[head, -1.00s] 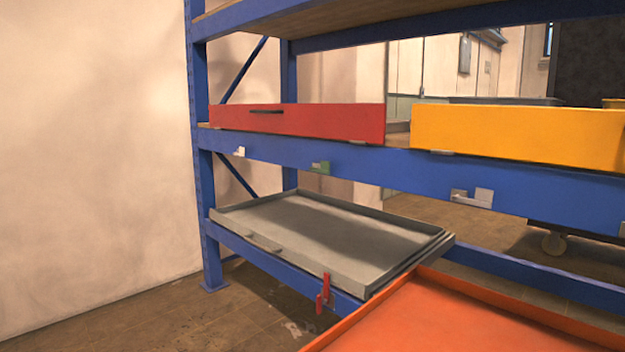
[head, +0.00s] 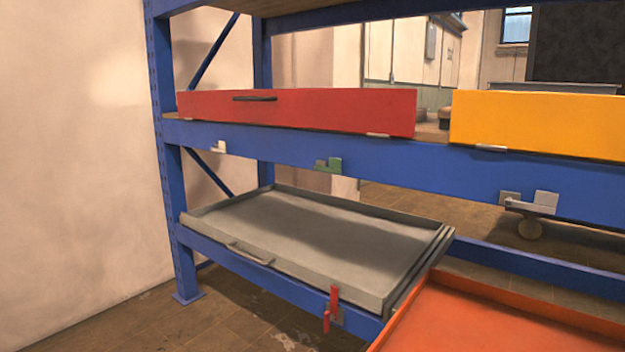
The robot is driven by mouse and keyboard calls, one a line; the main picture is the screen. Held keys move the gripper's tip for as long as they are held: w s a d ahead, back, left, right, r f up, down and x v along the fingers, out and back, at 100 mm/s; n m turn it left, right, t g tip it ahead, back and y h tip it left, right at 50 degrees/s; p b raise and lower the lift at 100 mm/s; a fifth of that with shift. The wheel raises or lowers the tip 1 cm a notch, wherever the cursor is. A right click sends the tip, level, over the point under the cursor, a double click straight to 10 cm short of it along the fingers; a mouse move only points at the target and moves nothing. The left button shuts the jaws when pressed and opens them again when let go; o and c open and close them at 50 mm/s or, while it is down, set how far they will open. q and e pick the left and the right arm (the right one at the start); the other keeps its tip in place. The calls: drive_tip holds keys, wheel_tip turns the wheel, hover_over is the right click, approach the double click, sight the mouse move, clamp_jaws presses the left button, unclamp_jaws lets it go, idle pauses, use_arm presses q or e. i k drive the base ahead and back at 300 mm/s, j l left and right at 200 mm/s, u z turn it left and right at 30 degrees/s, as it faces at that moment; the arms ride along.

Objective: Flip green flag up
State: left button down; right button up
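The green flag (head: 329,165) is a small latch on the front of the blue middle beam, below the red drawer. It lies roughly level along the beam, with a small grey part beside it. Neither of my grippers shows in the head view, so I cannot see how they stand relative to the flag.
Above the beam (head: 260,143) are a red drawer (head: 330,112) and a yellow drawer (head: 540,122). White (head: 219,147) and grey (head: 530,202) latches flank the flag. Below are a grey tray (head: 310,240), a red upright latch (head: 331,308) and an orange tray (head: 470,315) jutting forward.

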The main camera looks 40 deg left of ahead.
sight(335, 164)
drive_tip(key=j, duration=0.65)
drive_tip(key=i+j, duration=0.15)
drive_tip(key=j, duration=0.45)
